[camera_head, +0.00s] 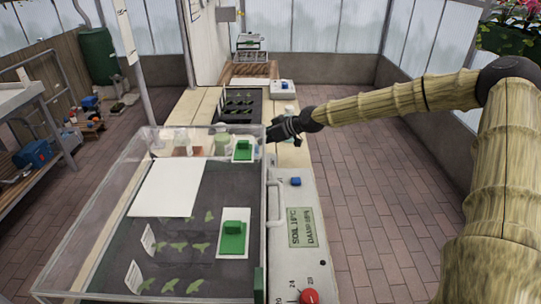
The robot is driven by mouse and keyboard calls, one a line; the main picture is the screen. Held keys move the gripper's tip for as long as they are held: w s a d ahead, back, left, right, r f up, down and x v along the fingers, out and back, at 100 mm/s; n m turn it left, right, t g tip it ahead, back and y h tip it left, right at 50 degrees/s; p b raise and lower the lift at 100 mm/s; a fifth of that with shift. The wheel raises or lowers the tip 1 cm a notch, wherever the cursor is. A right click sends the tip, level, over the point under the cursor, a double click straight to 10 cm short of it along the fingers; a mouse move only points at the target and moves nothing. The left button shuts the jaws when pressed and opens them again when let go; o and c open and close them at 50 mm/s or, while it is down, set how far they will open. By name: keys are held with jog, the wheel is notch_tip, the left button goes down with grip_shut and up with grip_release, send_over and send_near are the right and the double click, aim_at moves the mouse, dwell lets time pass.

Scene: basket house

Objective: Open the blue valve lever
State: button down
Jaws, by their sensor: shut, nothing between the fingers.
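My gripper (273,134), dark and shut with nothing in it, is at the middle of the view, just beyond the far right corner of the clear-walled planter box. My arm reaches to it from the right. A small blue piece (295,181) sits on the light panel to the right of the planter, nearer to me than the gripper and apart from it. Another small blue piece (286,84) is on a white box farther back. I cannot tell whether either is the valve lever. The gripper's fingertips are small and partly hidden against the planter corner.
The clear planter box (100,225) holds seedlings, a white sheet (168,188) and green blocks (232,237). A red knob (309,296) and a green label (302,228) are on the panel. Shelves stand at the left. The brick floor (375,190) at the right is clear.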

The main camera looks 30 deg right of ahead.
jog(key=shift+a+r, duration=0.1)
jog(key=shift+a, duration=0.05)
jog(key=shift+s, duration=0.15)
jog(key=shift+s+a+p, duration=0.4)
jog(key=shift+s+p, duration=0.1)
jog(key=shift+p, duration=0.2)
jog(key=shift+d, duration=0.1)
jog(key=w+d+r+b, duration=0.1)
jog(key=d+r+b, duration=0.1)
jog(key=d+r, duration=0.5)
jog(key=d, duration=0.4)
jog(key=shift+w+d+r, duration=0.2)
jog(key=shift+w+r, duration=0.1)
jog(key=shift+w, duration=0.1)
